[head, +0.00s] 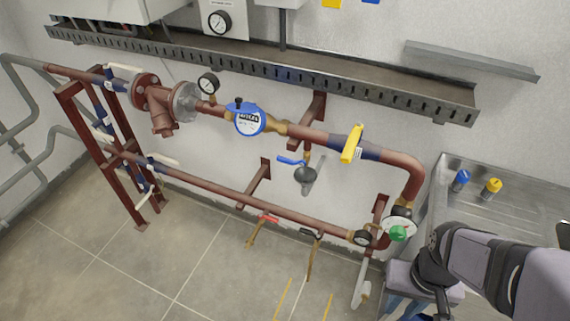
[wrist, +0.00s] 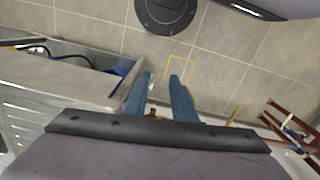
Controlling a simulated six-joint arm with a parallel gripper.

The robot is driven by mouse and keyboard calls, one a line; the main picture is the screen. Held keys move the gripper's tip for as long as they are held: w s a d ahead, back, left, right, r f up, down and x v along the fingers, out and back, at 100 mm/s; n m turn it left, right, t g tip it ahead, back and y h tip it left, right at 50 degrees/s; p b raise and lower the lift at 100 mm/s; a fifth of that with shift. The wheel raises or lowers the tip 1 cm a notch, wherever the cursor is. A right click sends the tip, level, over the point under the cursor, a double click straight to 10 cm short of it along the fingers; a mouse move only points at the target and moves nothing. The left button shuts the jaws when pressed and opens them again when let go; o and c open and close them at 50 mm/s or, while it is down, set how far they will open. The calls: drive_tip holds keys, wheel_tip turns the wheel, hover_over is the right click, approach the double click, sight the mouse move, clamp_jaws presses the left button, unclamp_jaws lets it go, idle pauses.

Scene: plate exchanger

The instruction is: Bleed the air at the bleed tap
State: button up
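The pipework shows in the head view. A small tap with a red handle (head: 267,217) and one with a dark handle (head: 311,233) hang from the lower red-brown pipe, each with a brass spout. A blue lever (head: 291,161) sits on a drop below the upper pipe. I cannot tell which is the bleed tap. My gripper (wrist: 162,76) shows in the wrist view with two blue fingers apart, nothing held between them, above the floor. In the head view my arm is at the lower right, right of the pipe's end; the fingers are mostly hidden there.
A yellow handle (head: 352,144), a blue meter (head: 247,119) and a green knob (head: 398,233) sit on the pipework. A steel bench (head: 480,211) bears blue and yellow items. A black round object (wrist: 167,12) lies on the tiled floor. The front-left floor is clear.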

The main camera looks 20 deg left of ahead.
drive_tip(key=s+a+f+n+g+h+b, duration=0.1)
drive_tip(key=s+a+f+n+b, duration=0.3)
drive_tip(key=f, duration=0.5)
drive_tip(key=s+a+f+n+g+h+b, duration=0.1)
drive_tip(key=s+a+f+n+g+b, duration=0.2)
drive_tip(key=a+f, duration=0.4)
drive_tip(key=w+a+f+m+t+y+b, duration=0.2)
drive_tip(key=w+a+f+t, duration=0.15)
drive_tip(key=a+f, duration=0.4)
drive_tip(key=w+a+f+m+t+y+b, duration=0.2)
drive_tip(key=w+a+f, duration=0.2)
drive_tip(key=a, duration=0.6)
drive_tip(key=m+t+y, duration=0.5)
drive_tip(key=m+t, duration=1.1)
drive_tip(key=m, duration=0.2)
approach(291, 161)
drive_tip(key=w+a, duration=0.3)
drive_tip(key=shift+a+f+g, duration=0.25)
drive_tip(key=shift+w, duration=0.15)
